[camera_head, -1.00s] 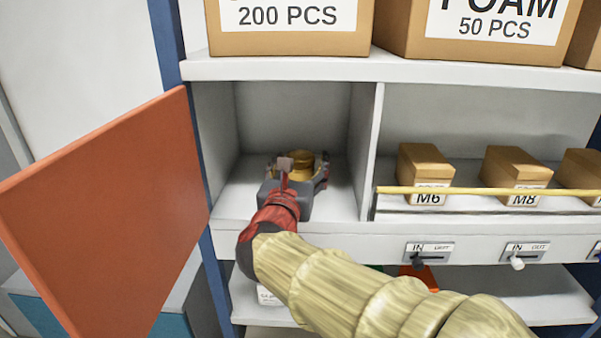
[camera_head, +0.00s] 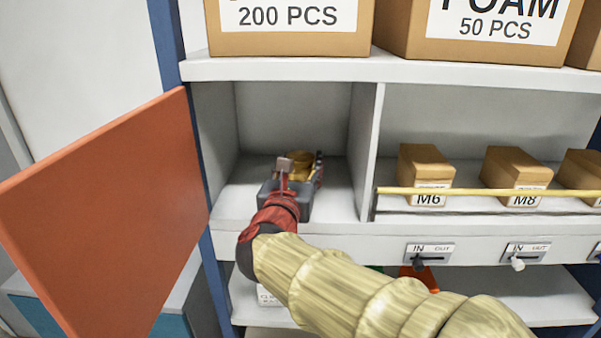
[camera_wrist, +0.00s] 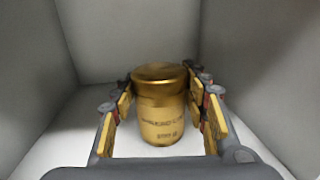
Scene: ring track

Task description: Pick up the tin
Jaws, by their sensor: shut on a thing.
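The gold tin (camera_wrist: 161,112) with dark print and a domed lid stands upright inside a cubby of the shelf. In the head view only its upper part (camera_head: 301,158) shows beyond my gripper. My gripper (camera_wrist: 163,92) reaches into the cubby from the front, with a finger on each side of the tin, and is shut on it. The tin appears to be at the cubby floor; its base is partly hidden in the head view.
An orange door (camera_head: 105,215) stands open on the cubby's left. A divider (camera_head: 369,150) bounds it on the right. Beyond are small boxes (camera_head: 425,168) behind a yellow rail (camera_head: 480,190). Large cartons (camera_head: 290,35) sit on the shelf above.

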